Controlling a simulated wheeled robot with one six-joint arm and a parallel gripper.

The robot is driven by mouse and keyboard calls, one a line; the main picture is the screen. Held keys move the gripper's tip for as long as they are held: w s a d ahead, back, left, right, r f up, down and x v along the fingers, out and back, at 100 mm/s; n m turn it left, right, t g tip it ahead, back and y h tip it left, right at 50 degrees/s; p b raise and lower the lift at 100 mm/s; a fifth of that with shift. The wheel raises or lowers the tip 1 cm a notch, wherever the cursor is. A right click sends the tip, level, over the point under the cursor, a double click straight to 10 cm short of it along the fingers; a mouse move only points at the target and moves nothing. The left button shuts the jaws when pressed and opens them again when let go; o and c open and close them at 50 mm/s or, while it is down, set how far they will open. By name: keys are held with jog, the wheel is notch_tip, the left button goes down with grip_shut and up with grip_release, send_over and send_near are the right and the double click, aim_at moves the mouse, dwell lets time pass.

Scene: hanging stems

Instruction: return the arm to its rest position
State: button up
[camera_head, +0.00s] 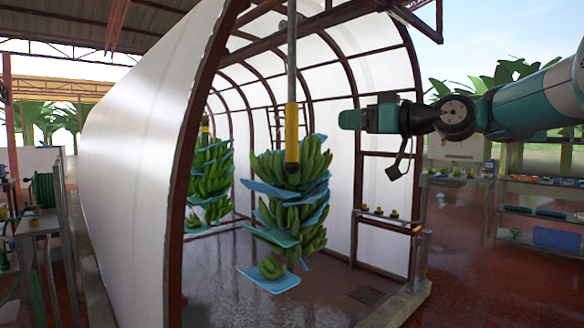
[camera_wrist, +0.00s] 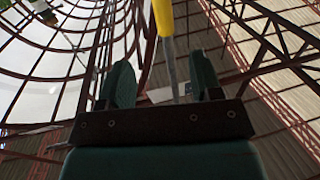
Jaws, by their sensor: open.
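My arm reaches in from the right edge in the head view, roughly level, with my gripper (camera_head: 352,119) at its left end. The gripper is to the right of the near hanging banana stem (camera_head: 292,180) and its yellow sleeve (camera_head: 291,132), apart from both in the picture. In the wrist view my gripper (camera_wrist: 163,85) shows two green fingers spread apart with no object held. A yellow sleeve (camera_wrist: 163,16) on a grey rod shows beyond the fingers; I cannot tell how far off it is.
A second banana stem (camera_head: 209,170) hangs further back inside the white arched tunnel (camera_head: 140,130). A small shelf (camera_head: 388,218) with yellow items stands below my gripper. Shelves (camera_head: 535,212) stand at the right, a work table (camera_head: 38,224) at the left. The tunnel floor is mostly clear.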

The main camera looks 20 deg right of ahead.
jog(key=s+a+f+g+h, duration=0.1)
jog(key=s+a+f+g, duration=0.35)
jog(key=a+f, duration=0.35)
jog(key=s+a+f+g, duration=0.3)
jog(key=s+a+f, duration=0.2)
jog(key=a+f, duration=0.25)
jog(key=s+a+f+g+h, duration=0.1)
jog(key=s+f+g+h, duration=0.1)
jog(key=s+f, duration=0.5)
jog(key=s+a+f+g+h, duration=0.2)
jog(key=s+f+g, duration=0.3)
jog(key=s, duration=0.8)
notch_tip(320, 180, down, 2)
jog(key=shift+s+f+h, duration=0.15)
jog(key=shift+s+h, duration=0.25)
jog(key=shift+g, duration=0.25)
